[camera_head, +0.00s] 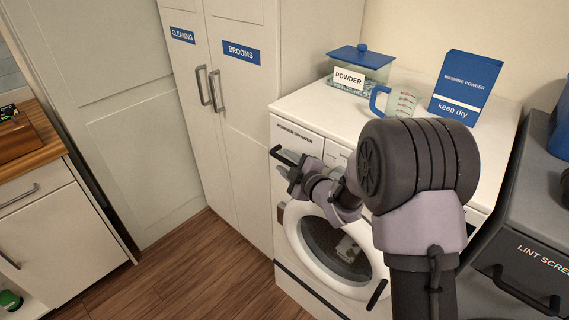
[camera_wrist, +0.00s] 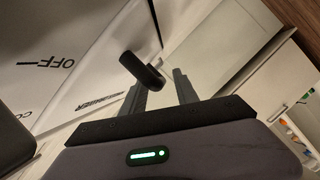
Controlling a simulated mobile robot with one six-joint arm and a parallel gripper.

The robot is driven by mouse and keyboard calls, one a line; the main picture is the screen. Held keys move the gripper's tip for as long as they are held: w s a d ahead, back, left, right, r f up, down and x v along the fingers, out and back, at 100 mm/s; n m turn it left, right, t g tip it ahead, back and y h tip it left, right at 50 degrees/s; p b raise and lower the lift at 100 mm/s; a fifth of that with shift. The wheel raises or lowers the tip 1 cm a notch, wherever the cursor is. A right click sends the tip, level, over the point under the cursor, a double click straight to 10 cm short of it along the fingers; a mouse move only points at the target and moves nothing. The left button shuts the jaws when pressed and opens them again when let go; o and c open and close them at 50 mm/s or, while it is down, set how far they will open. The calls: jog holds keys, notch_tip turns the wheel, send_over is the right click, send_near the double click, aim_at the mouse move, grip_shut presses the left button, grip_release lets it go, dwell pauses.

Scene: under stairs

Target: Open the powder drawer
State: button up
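The powder drawer (camera_head: 308,141) is the white labelled panel at the upper left of the washing machine's front. Its front looks flush with the machine. Its dark bar handle (camera_head: 276,152) sticks out at the left. My gripper (camera_head: 291,174) is at this handle, just below and in front of the drawer. In the wrist view the dark handle (camera_wrist: 141,69) is at the fingertips, overlapping the left finger. The two fingers of my gripper (camera_wrist: 160,80) are apart, with a gap between them. I cannot tell whether they touch the handle. My arm hides part of the machine's front.
The washing machine (camera_head: 318,103) carries a powder box (camera_head: 358,66), a measuring cup (camera_head: 398,102) and a blue washing powder carton (camera_head: 466,85). A tall cabinet (camera_head: 235,110) stands close on the left. A dark grey machine (camera_head: 535,215) is at right. Wooden floor (camera_head: 190,265) is clear at front left.

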jog(key=shift+w+a+f, duration=0.1)
jog(key=shift+w+a, duration=0.25)
jog(key=shift+w, duration=0.15)
jog(key=shift+c, duration=0.5)
grip_shut()
dwell(0.6)
